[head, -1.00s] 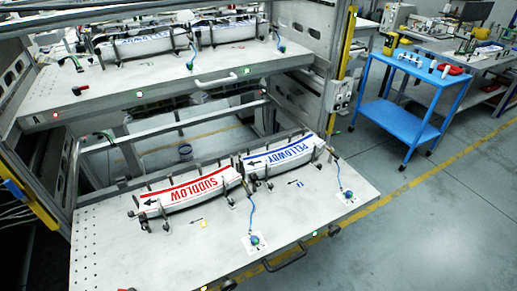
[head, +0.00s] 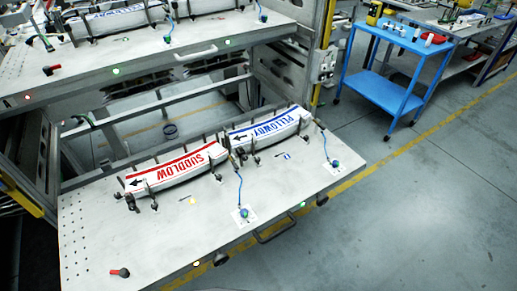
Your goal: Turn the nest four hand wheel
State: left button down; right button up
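A lower pull-out table (head: 120,225) holds two long white nest pieces with end clamps. One is lettered SUDDLOW in red (head: 178,170); the other is lettered PELLOWBY or similar in blue (head: 265,129). Two dark round knobs, which may be hand wheels, sit at the table's front edge, one left of the pull handle (head: 221,259) and one right of it (head: 322,200). No readable number marks either as nest four. A small red-handled lever (head: 120,272) lies at the near left corner. Neither of my grippers is in view.
An upper shelf (head: 130,70) holds similar nests. A pull handle (head: 275,232) juts from the lower table's front. A blue cart (head: 395,75) stands at the right. The grey floor (head: 430,210) in front is clear.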

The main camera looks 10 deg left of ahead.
aim_at(220, 260)
jog(key=z, duration=0.75)
jog(key=k, duration=0.7)
jog(key=u, duration=0.95)
jog(key=i, duration=0.5)
jog(key=u, duration=0.05)
